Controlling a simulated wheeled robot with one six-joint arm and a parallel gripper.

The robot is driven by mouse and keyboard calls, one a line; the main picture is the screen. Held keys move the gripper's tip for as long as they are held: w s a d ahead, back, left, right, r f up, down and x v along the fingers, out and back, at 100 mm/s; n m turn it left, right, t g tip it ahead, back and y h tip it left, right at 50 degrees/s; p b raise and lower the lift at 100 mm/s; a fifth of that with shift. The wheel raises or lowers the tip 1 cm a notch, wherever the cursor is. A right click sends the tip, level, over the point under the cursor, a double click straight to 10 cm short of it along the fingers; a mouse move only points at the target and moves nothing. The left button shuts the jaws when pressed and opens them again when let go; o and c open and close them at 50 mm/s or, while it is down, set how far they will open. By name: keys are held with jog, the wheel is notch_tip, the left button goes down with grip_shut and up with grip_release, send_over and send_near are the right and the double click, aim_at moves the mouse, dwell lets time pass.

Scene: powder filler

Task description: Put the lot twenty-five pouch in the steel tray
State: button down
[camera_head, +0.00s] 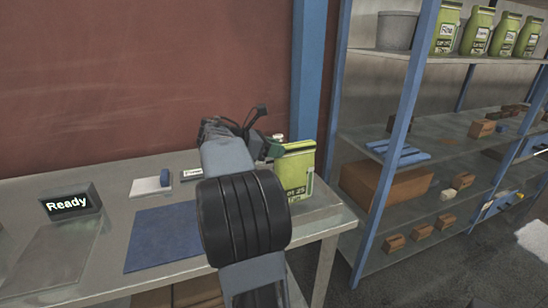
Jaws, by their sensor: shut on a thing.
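The green pouch (297,170) stands roughly upright near the right end of the steel table. Its partly hidden label reads something like "Lot 25". My gripper (275,146) is at the pouch's upper left edge, shut on it; my own arm hides most of the jaws and the pouch's left side. A flat grey metal plate or shallow tray (52,262) lies at the table's left front, before a display reading "Ready" (70,203). I cannot tell whether it is the steel tray. A low grey surface (318,200) shows below the pouch; its shape is mostly hidden.
A blue mat (165,236) lies mid-table, with a white pad holding a blue block (152,185) behind it. A blue post (309,80) and shelving (395,150) stand at the right; several green pouches (480,32) line its top shelf.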

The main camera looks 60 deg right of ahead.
jog(key=shift+f, duration=1.25)
jog(key=shift+f, duration=0.1)
jog(key=c, duration=0.8)
grip_release()
jog(key=shift+c, duration=0.2)
